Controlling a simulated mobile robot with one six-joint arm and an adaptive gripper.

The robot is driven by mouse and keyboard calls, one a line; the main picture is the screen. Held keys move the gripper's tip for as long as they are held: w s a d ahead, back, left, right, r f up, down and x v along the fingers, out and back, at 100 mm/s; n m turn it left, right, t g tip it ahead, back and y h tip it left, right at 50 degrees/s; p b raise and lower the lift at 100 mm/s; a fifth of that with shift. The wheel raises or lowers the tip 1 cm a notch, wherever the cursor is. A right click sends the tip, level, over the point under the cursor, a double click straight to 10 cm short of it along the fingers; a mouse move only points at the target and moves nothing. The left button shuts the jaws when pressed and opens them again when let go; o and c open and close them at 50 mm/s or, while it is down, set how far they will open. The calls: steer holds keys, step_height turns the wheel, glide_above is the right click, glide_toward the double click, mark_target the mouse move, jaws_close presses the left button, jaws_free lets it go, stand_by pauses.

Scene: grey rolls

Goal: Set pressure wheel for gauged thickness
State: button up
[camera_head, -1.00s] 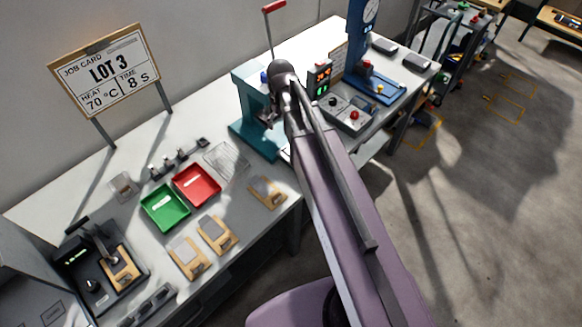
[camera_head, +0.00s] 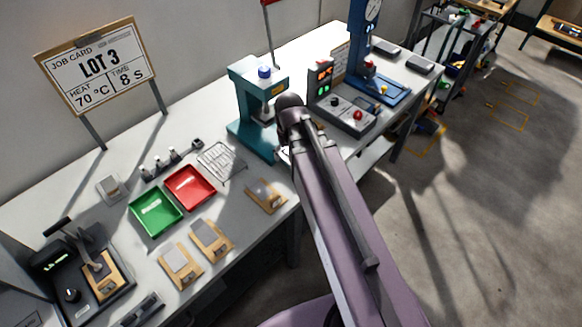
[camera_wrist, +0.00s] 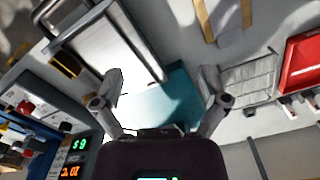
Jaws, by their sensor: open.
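The teal press (camera_head: 250,110) stands on the bench, with a blue knob (camera_head: 265,72) on its top that may be the pressure wheel. A black device with a green readout, perhaps the thickness gauge (camera_head: 70,268), sits at the front left with a wooden-framed piece on it. In the head view my arm reaches to just right of the press, and my gripper's fingers are hidden. In the wrist view my gripper (camera_wrist: 165,88) is open and empty, its fingers apart above the teal press base (camera_wrist: 160,108). The knob does not show clearly there.
A control box with lit digits (camera_head: 340,105) stands close right of the press. Green (camera_head: 156,212) and red (camera_head: 190,188) trays, a wire rack (camera_head: 222,162) and wooden-framed pieces (camera_head: 211,240) lie left of my arm. A job card (camera_head: 98,66) reads LOT 3, 70 °C, 8 s.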

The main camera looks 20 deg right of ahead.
steer(key=shift+s+f+m+b, duration=0.3)
steer(key=shift+s+f+b, duration=0.55)
steer(key=shift+f, duration=0.25)
steer(key=shift+s, duration=0.75)
steer(key=c, duration=0.5)
